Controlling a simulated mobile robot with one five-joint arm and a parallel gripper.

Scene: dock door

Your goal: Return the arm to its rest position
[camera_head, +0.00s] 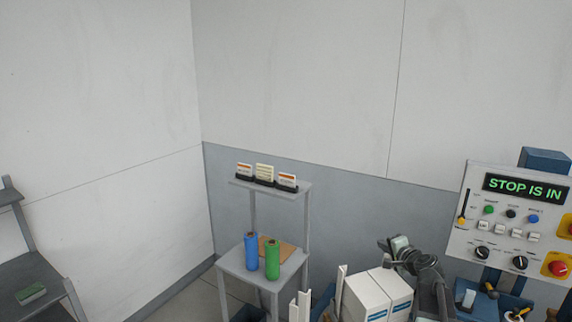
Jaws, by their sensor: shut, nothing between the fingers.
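My gripper (385,245) shows small and dark in the lower right, at the end of my folded dark grey arm (436,288). It looks shut and empty, touching nothing that I can make out. The arm rises from the bottom edge and bends to the left near its top. Its lower part is cut off by the frame. The arm is between two white boxes (366,296) on its left and a control panel (510,225) on its right.
The panel display reads STOP IS IN, above buttons and knobs. A grey stand (233,262) holds a blue bottle (251,251) and a green bottle (272,259), with small cards on its upper shelf (270,186). A grey shelf unit (30,275) stands at far left.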

